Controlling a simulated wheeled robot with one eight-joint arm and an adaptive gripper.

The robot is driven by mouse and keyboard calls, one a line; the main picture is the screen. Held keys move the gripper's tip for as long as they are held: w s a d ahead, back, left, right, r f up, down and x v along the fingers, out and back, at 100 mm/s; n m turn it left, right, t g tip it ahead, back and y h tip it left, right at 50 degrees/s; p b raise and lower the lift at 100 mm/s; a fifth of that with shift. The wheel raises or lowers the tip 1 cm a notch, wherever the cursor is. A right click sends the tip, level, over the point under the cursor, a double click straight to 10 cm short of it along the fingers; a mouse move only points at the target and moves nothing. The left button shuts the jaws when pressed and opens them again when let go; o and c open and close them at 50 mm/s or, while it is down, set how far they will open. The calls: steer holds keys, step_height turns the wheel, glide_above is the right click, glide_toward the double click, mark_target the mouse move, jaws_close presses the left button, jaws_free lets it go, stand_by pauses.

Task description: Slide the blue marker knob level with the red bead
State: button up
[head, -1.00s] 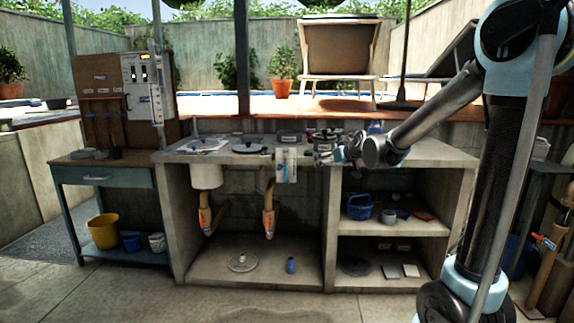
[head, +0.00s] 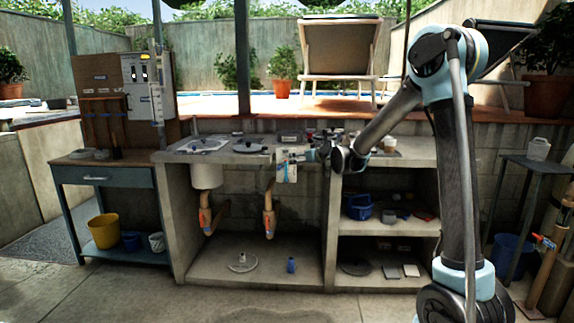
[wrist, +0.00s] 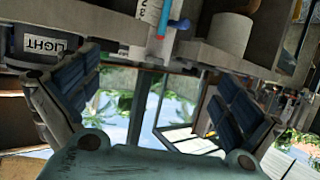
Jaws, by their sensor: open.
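A white scale panel (head: 286,167) with small blue and red marks hangs at the counter's front edge. In the wrist view the numbered white scale (wrist: 148,14) is at the top, cut off by the frame. The blue marker knob (wrist: 178,25) sticks out beside it. A small red spot, likely the red bead, shows close by on the scale; their exact levels are hard to tell. My gripper (wrist: 154,72) is open and empty, its blue-padded fingers wide apart with the knob beyond them. In the head view my gripper (head: 313,154) is just right of the panel.
The stone counter (head: 415,150) carries several lids and small items. Below are shelves with a blue basket (head: 359,206). A blue-legged table (head: 105,160) with a switch panel stands left. A side table (head: 545,163) stands right. The floor in front is clear.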

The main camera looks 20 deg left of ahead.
steer(key=x, duration=0.3)
steer(key=shift+w+a+f, duration=0.15)
steer(key=shift+w+a, duration=0.05)
steer(key=shift+a, duration=0.05)
steer(key=shift+s+d, duration=0.1)
stand_by(0.5)
steer(key=v, duration=1)
steer(key=s+d+f+m+g+h, duration=0.25)
steer(key=s+d, duration=0.55)
steer(key=d, duration=0.5)
steer(key=s+d+f+m+g+h, duration=0.1)
steer(key=s+d+f+h, duration=0.15)
steer(key=s+d, duration=0.85)
steer(key=s+d+f+m+g+h, duration=0.2)
steer(key=s+d+f, duration=0.4)
steer(key=s+d, duration=0.4)
steer(key=s+d+f+m+g+h, duration=0.2)
steer(key=s+d+f, duration=0.4)
steer(key=s+d, duration=0.5)
steer(key=shift+s+m+h, duration=0.3)
steer(key=shift+s+m, duration=0.15)
steer(key=shift+s, duration=0.5)
